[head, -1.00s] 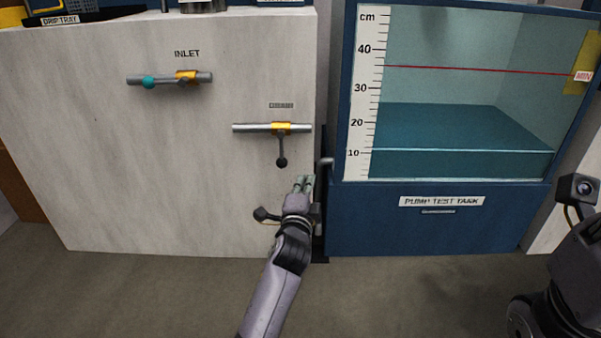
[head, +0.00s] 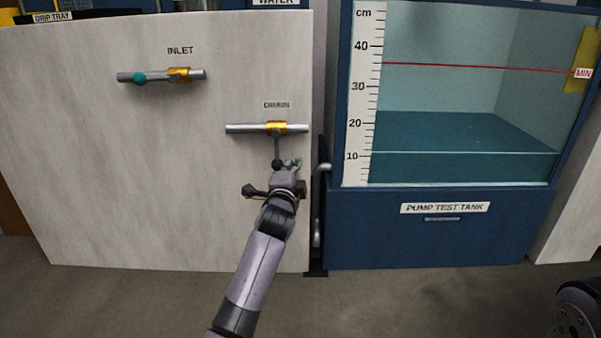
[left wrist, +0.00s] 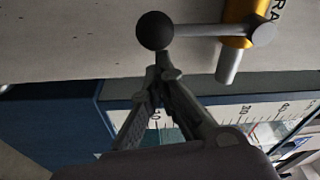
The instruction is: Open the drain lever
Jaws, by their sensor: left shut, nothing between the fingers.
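The drain valve (head: 276,128) is a gold body on a grey horizontal pipe, under the DRAIN label on the pale panel. Its drain lever (head: 277,147) hangs straight down, across the pipe, and ends in a black ball knob (head: 277,163). My left gripper (head: 293,163) is beside the knob on its right in the head view, shut and empty. In the left wrist view the shut fingertips (left wrist: 166,68) lie close to the black knob (left wrist: 155,30); I cannot tell whether they touch. My right gripper is not in view.
The inlet valve (head: 180,75), with a teal knob, is at upper left on the panel. The blue pump test tank (head: 440,235) stands to the right, behind a narrow gap with a grey pipe (head: 317,225).

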